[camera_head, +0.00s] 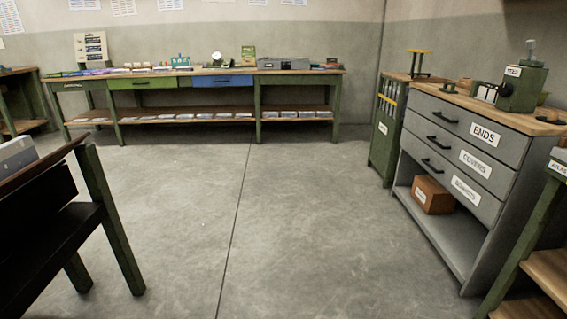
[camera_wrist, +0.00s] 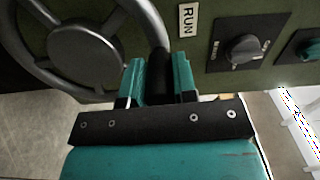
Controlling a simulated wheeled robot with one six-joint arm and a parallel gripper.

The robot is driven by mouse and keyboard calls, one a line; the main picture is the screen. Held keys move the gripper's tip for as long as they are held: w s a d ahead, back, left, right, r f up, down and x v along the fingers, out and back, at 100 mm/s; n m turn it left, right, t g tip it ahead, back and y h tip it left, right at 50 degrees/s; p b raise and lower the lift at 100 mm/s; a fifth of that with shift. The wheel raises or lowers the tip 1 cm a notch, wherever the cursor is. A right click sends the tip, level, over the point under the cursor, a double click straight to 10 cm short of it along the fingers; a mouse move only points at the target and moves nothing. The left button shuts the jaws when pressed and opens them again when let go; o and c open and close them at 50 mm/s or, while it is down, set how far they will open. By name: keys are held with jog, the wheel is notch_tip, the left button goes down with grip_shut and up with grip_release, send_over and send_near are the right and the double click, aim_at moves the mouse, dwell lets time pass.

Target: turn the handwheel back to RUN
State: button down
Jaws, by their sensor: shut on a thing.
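The grey handwheel (camera_wrist: 83,48) shows in the wrist view at upper left, with a round hub and spokes, on a dark green panel (camera_wrist: 217,82). Its top edge is cut off by the frame. A white RUN label (camera_wrist: 188,20) is on the panel just right of the wheel's rim. The fingers hide part of the rim, and I cannot see the exact contact. The head view shows neither wheel nor gripper.
Right of the label are a black rotary knob (camera_wrist: 243,48) and a teal knob (camera_wrist: 313,50). In the head view, a long workbench (camera_head: 190,73) stands at the back, a grey drawer cabinet (camera_head: 455,150) at right, and a dark wooden rack (camera_head: 60,230) at left. The middle floor is clear.

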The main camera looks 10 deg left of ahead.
jog(key=shift+s, duration=0.15)
jog(key=c, duration=0.9)
grip_release()
jog(key=b+v, duration=0.8)
jog(key=v, duration=0.9)
jog(key=shift+d, duration=0.2)
jog(key=shift+w, duration=0.2)
